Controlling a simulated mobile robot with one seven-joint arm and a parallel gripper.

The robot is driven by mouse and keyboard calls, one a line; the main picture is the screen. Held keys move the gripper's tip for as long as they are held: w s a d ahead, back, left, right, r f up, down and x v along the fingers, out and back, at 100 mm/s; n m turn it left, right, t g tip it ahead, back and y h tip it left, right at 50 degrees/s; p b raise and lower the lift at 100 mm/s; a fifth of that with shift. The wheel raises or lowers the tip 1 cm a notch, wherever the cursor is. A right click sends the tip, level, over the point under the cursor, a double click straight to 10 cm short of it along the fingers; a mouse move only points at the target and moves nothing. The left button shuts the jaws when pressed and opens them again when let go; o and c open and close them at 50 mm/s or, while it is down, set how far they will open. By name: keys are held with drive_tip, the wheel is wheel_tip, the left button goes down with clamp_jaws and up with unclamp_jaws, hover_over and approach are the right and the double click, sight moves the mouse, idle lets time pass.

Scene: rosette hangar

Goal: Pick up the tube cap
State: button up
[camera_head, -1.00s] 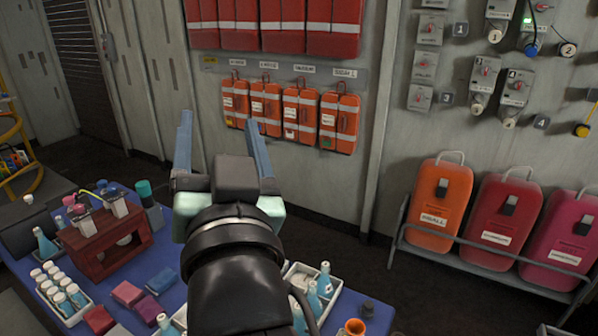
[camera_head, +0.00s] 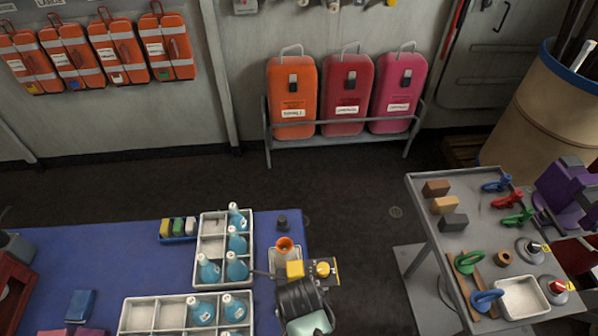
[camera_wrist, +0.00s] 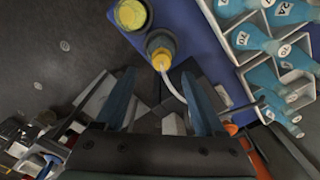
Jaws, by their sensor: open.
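I cannot pick out a tube cap with certainty. A small dark cap-like piece (camera_head: 282,223) stands near the back right corner of the blue table, behind an orange-rimmed cup (camera_head: 284,245). My gripper (camera_wrist: 158,74) shows in the wrist view with its two blue fingers apart and nothing held between them. Beyond the fingertips is a grey bottle with a yellow nozzle (camera_wrist: 161,58) and a pale bent tube. A round yellow-topped container (camera_wrist: 131,14) is beside it. In the head view my wrist hides part of the table's right end, and the fingertips do not show.
White divided trays (camera_head: 198,222) with blue flasks (camera_head: 237,267) stand on the blue table (camera_head: 90,240). A grey cart (camera_head: 425,200) with tools is at the right. Dark floor (camera_head: 350,200) lies open between them. A rack (camera_head: 335,140) with coloured cases is at the back wall.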

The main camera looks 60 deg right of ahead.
drive_tip(key=shift+w+d+f+p, duration=0.1)
drive_tip(key=shift+f+p, duration=0.1)
drive_tip(key=shift+f, duration=1.55)
drive_tip(key=shift+d+f+p, duration=0.1)
drive_tip(key=shift+f+p, duration=0.05)
drive_tip(key=shift+f, duration=1.55)
clamp_jaws()
